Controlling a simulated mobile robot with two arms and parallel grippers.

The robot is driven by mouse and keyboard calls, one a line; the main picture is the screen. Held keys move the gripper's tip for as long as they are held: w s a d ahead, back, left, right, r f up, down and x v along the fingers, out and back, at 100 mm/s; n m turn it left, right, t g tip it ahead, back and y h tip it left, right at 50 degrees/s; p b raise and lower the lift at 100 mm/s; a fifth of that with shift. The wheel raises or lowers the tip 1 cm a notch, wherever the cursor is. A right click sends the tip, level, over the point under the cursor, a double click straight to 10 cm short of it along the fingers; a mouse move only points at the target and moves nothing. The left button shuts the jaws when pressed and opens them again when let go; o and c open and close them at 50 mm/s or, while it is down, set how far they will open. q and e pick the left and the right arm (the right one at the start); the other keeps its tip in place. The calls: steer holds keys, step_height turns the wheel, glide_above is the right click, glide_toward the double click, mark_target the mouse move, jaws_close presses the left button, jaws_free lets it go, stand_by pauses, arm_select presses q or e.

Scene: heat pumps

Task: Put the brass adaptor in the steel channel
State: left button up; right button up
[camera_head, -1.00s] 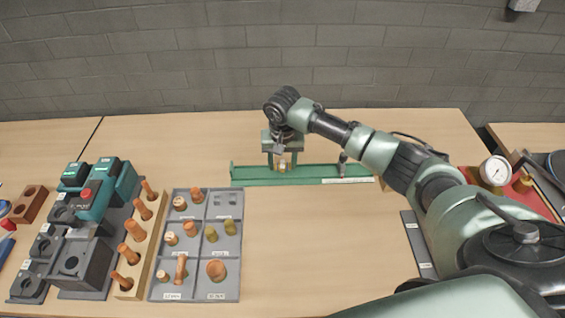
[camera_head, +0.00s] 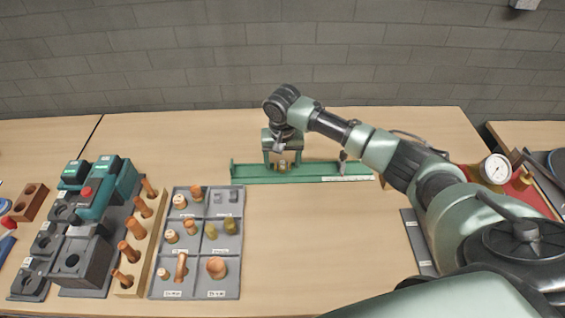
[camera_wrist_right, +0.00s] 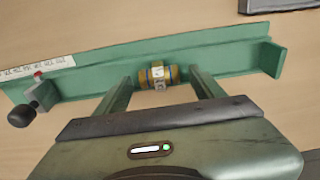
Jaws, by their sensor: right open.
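The brass adaptor (camera_wrist_right: 158,76) is a short brass cylinder with a blue band and a pale label. It lies along the green channel (camera_wrist_right: 105,67), which also shows in the head view (camera_head: 250,175) at the back of the table. My right gripper (camera_wrist_right: 160,79) is open above the channel, with one finger on each side of the adaptor and a gap to each. It points down at the channel in the head view (camera_head: 282,164). Contact under the adaptor cannot be seen clearly. My left gripper is not in view.
A clamp with a black knob (camera_wrist_right: 22,116) sits at one end of the channel. A grey compartment tray (camera_head: 194,287) with copper and brass fittings, a wooden rack (camera_head: 131,290) and teal machines (camera_head: 118,190) stand left. A pressure gauge (camera_head: 496,169) is at right. The middle table is clear.

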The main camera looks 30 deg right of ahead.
mark_target(283, 169)
step_height(283, 169, up, 11)
steer(key=s+b, duration=0.1)
steer(key=shift+a, duration=0.25)
steer(key=shift+s+f, duration=0.1)
steer(key=shift+s, duration=0.05)
